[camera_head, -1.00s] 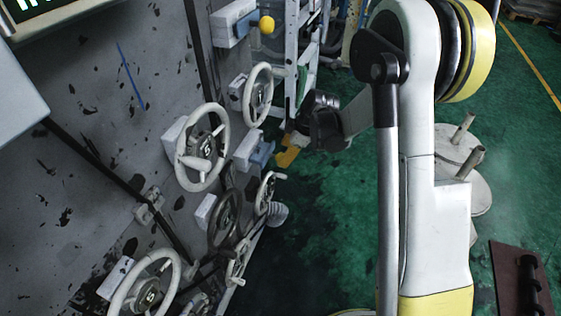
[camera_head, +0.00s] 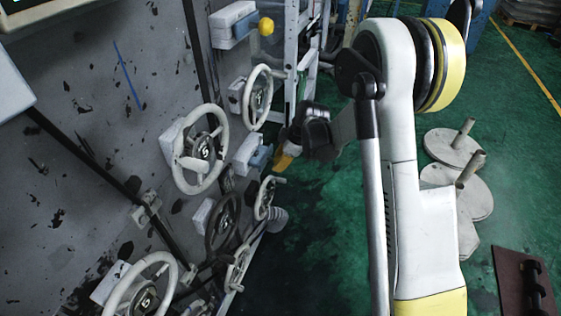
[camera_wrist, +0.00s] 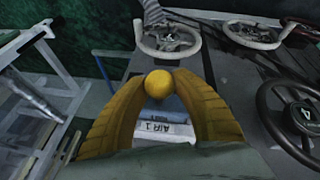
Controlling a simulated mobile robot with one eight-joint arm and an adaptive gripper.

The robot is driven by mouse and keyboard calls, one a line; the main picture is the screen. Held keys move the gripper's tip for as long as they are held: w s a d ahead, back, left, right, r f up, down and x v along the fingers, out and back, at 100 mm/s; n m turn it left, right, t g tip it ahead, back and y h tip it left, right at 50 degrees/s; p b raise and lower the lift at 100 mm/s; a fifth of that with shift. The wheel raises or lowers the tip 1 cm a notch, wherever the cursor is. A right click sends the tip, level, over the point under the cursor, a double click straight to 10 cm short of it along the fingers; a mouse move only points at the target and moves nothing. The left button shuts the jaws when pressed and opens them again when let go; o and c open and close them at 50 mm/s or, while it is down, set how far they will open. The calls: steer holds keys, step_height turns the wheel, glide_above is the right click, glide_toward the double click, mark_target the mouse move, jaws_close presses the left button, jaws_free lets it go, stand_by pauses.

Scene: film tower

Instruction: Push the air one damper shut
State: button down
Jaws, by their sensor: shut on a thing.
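The air one damper is a pale box (camera_head: 246,152) on the grey panel with a blue part (camera_head: 261,158) on its outer side. In the wrist view its label (camera_wrist: 165,129) reads AIR 1 upside down. Its round yellow knob (camera_wrist: 160,83) sits between the two yellow fingers of my gripper (camera_wrist: 158,80), which is shut on it. In the head view my gripper (camera_head: 285,161) is at the damper's outer side, and the knob is hidden there. How far the damper stands out is hard to tell.
White handwheels (camera_head: 199,150) stand close around the damper, with a dark wheel (camera_wrist: 302,116) beside it in the wrist view. Another box with a yellow knob (camera_head: 266,26) is higher up. A pale frame (camera_head: 293,70) stands beyond.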

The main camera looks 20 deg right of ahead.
mark_target(271, 158)
steer(key=w+a, duration=0.2)
steer(key=shift+a, duration=0.3)
steer(key=c, duration=1)
jaws_free()
steer(key=v, duration=1.2)
steer(key=shift+d, duration=0.1)
